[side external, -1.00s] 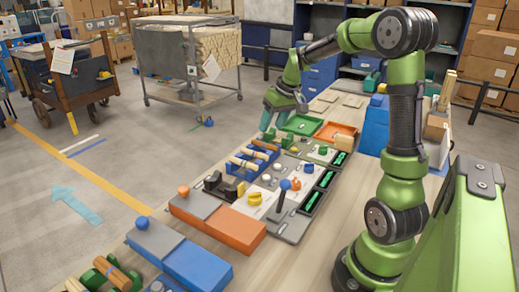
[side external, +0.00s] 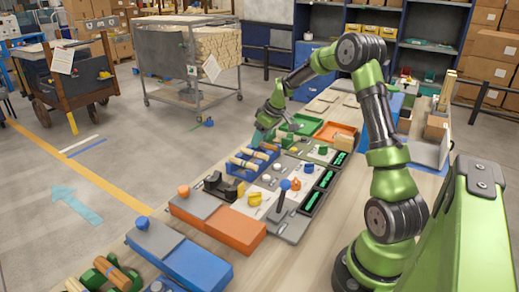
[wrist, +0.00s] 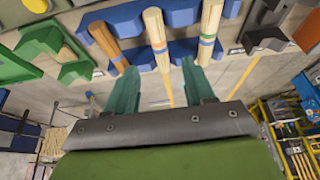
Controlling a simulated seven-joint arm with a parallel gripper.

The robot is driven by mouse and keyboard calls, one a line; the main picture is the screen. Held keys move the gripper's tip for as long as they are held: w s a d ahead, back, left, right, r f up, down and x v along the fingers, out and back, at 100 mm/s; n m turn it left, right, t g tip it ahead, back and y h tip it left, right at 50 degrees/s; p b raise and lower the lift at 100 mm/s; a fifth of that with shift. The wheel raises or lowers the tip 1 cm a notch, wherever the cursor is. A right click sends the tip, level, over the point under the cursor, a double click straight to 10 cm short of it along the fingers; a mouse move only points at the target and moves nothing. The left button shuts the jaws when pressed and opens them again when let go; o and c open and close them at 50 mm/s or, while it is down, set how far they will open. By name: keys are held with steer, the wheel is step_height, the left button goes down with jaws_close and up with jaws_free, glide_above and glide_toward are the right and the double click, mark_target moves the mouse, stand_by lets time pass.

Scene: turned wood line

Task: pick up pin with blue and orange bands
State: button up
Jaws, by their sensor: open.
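The middle pin (wrist: 156,38) in the wrist view is pale wood, with what look like blue and orange bands near its lower end. It lies in a blue rack (wrist: 184,53). In the side view my gripper (side external: 263,132) hangs just above the rack's far end; the bands are too small to tell there.
Beyond the rack are a green tray (side external: 299,124) and an orange tray (side external: 334,132). Nearer are black holders, a board with knobs (side external: 284,185), and an orange box (side external: 232,228). Open floor lies left of the bench.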

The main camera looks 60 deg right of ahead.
mark_target(255, 152)
steer(key=shift+x, duration=3.05)
steer(key=shift+s, duration=0.15)
jaws_close()
